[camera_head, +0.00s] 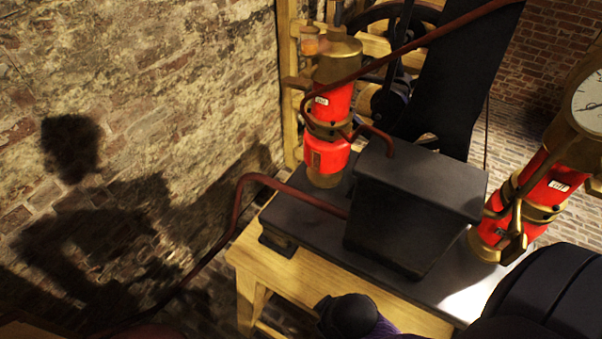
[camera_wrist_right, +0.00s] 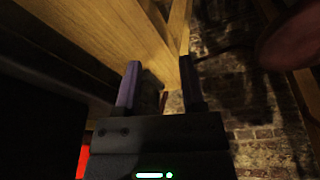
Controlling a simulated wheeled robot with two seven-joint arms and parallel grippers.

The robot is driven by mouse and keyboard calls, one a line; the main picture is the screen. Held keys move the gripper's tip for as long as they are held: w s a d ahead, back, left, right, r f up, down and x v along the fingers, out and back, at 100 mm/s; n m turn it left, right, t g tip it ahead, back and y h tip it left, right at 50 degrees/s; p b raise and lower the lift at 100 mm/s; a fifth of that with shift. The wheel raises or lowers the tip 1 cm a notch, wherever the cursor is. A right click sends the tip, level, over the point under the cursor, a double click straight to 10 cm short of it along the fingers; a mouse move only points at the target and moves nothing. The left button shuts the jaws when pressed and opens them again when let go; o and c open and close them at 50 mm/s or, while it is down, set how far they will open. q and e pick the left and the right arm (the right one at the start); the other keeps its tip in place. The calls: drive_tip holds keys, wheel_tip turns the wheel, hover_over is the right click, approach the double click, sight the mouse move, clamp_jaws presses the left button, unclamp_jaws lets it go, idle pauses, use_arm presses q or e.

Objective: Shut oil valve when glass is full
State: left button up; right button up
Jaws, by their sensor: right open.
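A small orange-brown glass-like cup (camera_head: 309,42) sits at the top of the left red and brass cylinder (camera_head: 330,135), by a wooden post. How full it is cannot be told. I cannot make out the oil valve for sure among the small brass fittings there. My right gripper (camera_wrist_right: 160,64) is open and empty in the right wrist view, below wooden beams and away from the cup. My left gripper is not in view.
A wooden bench (camera_head: 295,287) carries a dark metal box (camera_head: 415,215). A second red cylinder (camera_head: 535,195) with a gauge (camera_head: 590,105) stands at right. Red-brown pipes cross the scene. A brick wall (camera_head: 150,90) fills the left. Wooden beams (camera_wrist_right: 95,35) are close to my right gripper.

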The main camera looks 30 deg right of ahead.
wheel_tip(320, 180, up, 14)
drive_tip(key=w+d+f+n+t+p, duration=0.1)
drive_tip(key=w+t+p, duration=0.1)
drive_tip(key=w+p, duration=0.15)
drive_tip(key=n+t+h+p, duration=0.2)
drive_tip(key=n+t+h, duration=0.2)
drive_tip(key=n+t, duration=0.85)
approach(298, 87)
drive_tip(key=x, duration=0.2)
drive_tip(key=shift+g, duration=0.35)
drive_tip(key=x, duration=0.8)
drive_tip(key=shift+w+r, duration=0.2)
drive_tip(key=shift+w, duration=0.15)
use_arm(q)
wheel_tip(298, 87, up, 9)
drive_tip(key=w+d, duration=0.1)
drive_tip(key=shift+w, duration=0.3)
use_arm(e)
drive_tip(key=shift+w+d+f, duration=0.1)
drive_tip(key=shift+w+d, duration=0.05)
drive_tip(key=shift+w, duration=0.25)
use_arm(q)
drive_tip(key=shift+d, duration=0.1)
use_arm(e)
clamp_jaws()
